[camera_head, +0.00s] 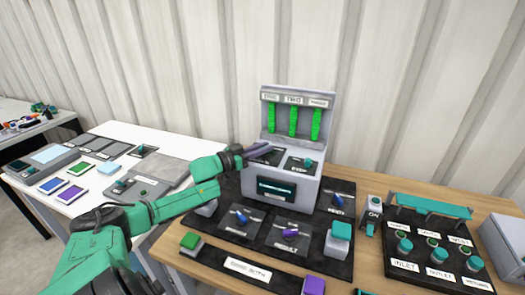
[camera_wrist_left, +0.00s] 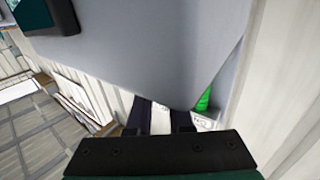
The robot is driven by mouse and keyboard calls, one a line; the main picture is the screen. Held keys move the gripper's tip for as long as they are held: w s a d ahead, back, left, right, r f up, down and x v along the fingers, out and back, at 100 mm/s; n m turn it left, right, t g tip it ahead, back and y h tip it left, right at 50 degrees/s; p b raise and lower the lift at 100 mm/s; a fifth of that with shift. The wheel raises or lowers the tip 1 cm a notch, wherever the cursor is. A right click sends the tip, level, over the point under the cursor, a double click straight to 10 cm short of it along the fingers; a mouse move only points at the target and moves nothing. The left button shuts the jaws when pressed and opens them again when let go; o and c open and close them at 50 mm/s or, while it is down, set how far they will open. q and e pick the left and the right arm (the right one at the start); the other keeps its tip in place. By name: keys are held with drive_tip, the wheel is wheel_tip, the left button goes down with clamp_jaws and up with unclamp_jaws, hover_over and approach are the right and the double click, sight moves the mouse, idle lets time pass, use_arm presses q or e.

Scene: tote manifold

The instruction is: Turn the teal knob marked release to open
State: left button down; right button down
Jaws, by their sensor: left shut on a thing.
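A grey box unit (camera_head: 297,192) stands on the table, with two dark plates on its sloping top. My left gripper (camera_head: 262,149) reaches in from the left over the left plate (camera_head: 270,157). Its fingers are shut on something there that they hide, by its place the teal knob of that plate. I cannot read the word release in either view. The right plate bears another teal knob (camera_head: 307,162) and a label. In the left wrist view my left gripper (camera_wrist_left: 160,118) points down beside a large grey face of the unit. My right gripper is not in view.
Three green bars (camera_head: 293,120) stand on the unit's raised back. Blue knobs (camera_head: 243,216), a purple knob (camera_head: 290,233) and a teal button block (camera_head: 341,231) surround its foot. A panel of teal knobs (camera_head: 437,256) under a teal bar (camera_head: 430,205) lies at the right.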

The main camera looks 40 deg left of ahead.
use_arm(q)
drive_tip(key=c, duration=1.1)
unclamp_jaws()
drive_tip(key=shift+o, duration=1.4)
drive_tip(key=shift+w+d+f, duration=0.1)
drive_tip(key=shift+w, duration=0.15)
drive_tip(key=shift+s+a+f, duration=0.1)
drive_tip(key=shift+s+a, duration=0.1)
drive_tip(key=shift+s, duration=0.5)
drive_tip(key=p+v, duration=0.4)
drive_tip(key=v, duration=0.9)
